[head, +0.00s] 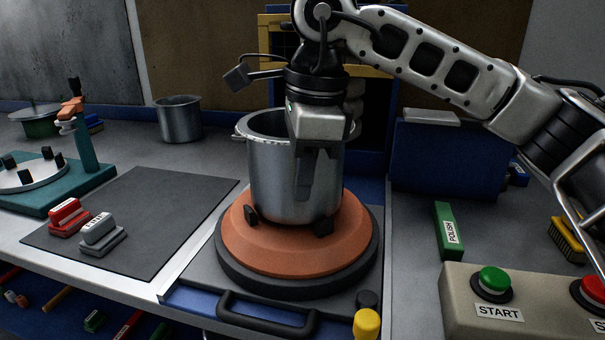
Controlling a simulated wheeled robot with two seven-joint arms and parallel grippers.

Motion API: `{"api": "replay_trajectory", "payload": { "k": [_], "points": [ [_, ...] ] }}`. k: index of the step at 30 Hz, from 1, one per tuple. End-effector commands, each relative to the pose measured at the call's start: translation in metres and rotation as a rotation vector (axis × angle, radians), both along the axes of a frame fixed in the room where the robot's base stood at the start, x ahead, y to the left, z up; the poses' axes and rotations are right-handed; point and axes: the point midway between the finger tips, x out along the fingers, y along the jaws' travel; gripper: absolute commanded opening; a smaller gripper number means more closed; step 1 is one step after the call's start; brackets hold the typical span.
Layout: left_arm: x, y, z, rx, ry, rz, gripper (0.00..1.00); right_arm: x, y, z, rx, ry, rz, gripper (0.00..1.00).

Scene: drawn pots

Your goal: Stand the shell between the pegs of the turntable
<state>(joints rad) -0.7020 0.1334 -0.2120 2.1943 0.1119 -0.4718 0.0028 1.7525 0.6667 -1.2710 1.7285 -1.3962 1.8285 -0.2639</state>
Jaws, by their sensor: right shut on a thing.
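The shell (268,185) is a shiny metal pot body. It stands upright on the orange turntable (255,252), in the middle of the view. Two black pegs show at its foot, one at the front left (251,214) and one at the front right (323,228). Any pegs behind the shell are hidden. My right gripper (306,190) comes down from above and is shut on the shell's near right wall. Its fingertips overlap the wall, and one finger is hidden inside the shell. My left gripper is not in view.
A control box (455,300) with a green START button stands at the front right. A green POLISH block (448,232) lies behind it. A dark mat (140,205) with red and grey blocks is on the left. A teal fixture (60,190) and another pot (179,120) stand further back.

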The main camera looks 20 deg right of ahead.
Motion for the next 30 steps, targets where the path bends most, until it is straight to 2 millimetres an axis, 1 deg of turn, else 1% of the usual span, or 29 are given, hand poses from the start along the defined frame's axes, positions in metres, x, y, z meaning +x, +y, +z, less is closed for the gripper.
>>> {"api": "replay_trajectory", "payload": {
  "k": [20,21,23,24,30],
  "points": [
    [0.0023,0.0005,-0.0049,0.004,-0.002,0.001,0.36,0.0001,-0.0001,-0.0032,0.001,-0.001,0.000,0.00],
    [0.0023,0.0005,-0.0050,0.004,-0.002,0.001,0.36,0.0001,-0.0001,-0.0032,0.001,-0.001,0.000,0.11],
    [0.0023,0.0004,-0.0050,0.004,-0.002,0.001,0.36,0.0000,-0.0001,-0.0033,0.000,-0.001,0.000,0.27],
    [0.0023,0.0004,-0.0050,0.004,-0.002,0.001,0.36,0.0000,-0.0001,-0.0033,0.000,-0.001,0.000,0.33],
    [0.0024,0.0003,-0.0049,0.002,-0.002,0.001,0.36,-0.0001,-0.0001,-0.0041,-0.001,0.001,0.000,0.33]
  ]
}}
